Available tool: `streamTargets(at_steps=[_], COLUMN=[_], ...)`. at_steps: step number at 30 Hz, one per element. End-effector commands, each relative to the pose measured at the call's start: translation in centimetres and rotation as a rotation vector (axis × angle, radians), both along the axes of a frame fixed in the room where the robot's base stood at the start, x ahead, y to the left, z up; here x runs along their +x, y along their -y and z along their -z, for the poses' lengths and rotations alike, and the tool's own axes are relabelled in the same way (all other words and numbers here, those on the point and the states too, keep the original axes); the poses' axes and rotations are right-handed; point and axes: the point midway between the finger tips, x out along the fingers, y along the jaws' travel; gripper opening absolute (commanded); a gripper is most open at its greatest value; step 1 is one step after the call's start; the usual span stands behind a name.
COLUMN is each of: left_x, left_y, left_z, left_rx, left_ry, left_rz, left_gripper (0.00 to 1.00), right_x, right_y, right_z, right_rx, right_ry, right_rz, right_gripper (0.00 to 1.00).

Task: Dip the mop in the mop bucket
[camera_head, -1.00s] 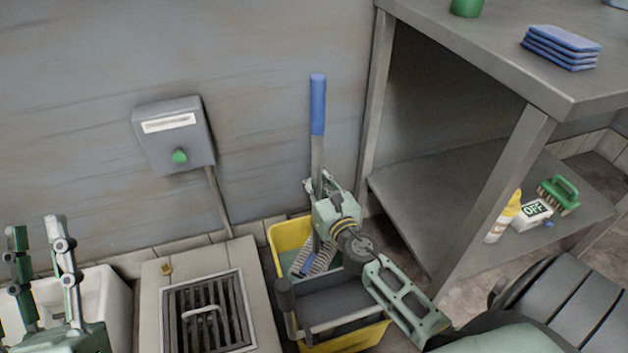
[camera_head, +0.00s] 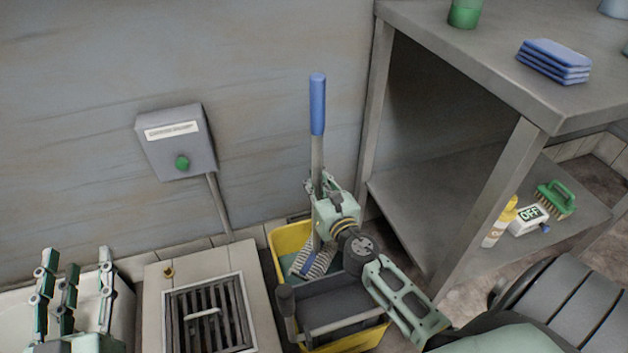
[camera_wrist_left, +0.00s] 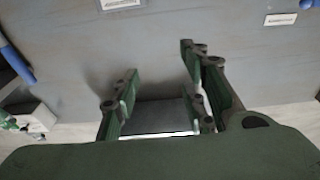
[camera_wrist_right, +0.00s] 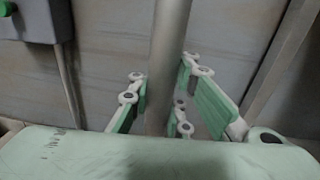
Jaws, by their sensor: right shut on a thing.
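The mop (camera_head: 317,110) stands nearly upright, with a blue grip on a grey metal pole. Its striped grey-white head (camera_head: 312,262) is inside the yellow mop bucket (camera_head: 281,240), in the part with greenish water, behind the dark wringer. Whether the head touches the bottom cannot be told. My right gripper (camera_head: 322,190) is shut on the mop's pole; the pole also shows between its fingers in the right wrist view (camera_wrist_right: 168,70). My left gripper (camera_head: 75,290) is open and empty at the lower left, with its fingers apart in the left wrist view (camera_wrist_left: 160,95).
A floor grate (camera_head: 208,315) lies left of the bucket, beside a white basin (camera_head: 20,305). A grey wall box (camera_head: 175,142) with a green button hangs above. A metal table (camera_head: 480,60) with a lower shelf stands close on the right, holding blue cloths, a brush and bottles.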

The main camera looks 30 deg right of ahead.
Motion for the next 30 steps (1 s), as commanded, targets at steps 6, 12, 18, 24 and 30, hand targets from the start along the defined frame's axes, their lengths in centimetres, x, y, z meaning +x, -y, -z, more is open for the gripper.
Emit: streamTargets(at_steps=[6,12,18,24,30], left_x=[0.1,-0.1,-0.6,-1.3,-2.4], left_y=[-0.3,-0.7,-1.1,-1.6,-2.1], left_z=[2.3,4.6,6.8,8.9,11.0], left_rx=[0.032,0.059,0.087,0.112,0.138], left_ry=[-0.121,-0.228,-0.335,-0.443,-0.551], left_rz=[-0.007,-0.014,-0.021,-0.028,-0.034], left_gripper=[0.4,0.4,0.4,0.4,0.4], right_x=[0.1,0.1,0.1,0.1,0.1], right_y=[0.0,0.0,0.0,0.0,0.0], right_z=[-0.9,-1.4,-1.9,-2.3,-2.8], right_rx=[-0.001,-0.001,0.0,0.0,0.0], right_ry=[0.004,0.004,0.004,0.004,0.004], right_rz=[0.0,0.0,0.0,0.0,0.0], right_gripper=[0.0,0.0,0.0,0.0,0.0])
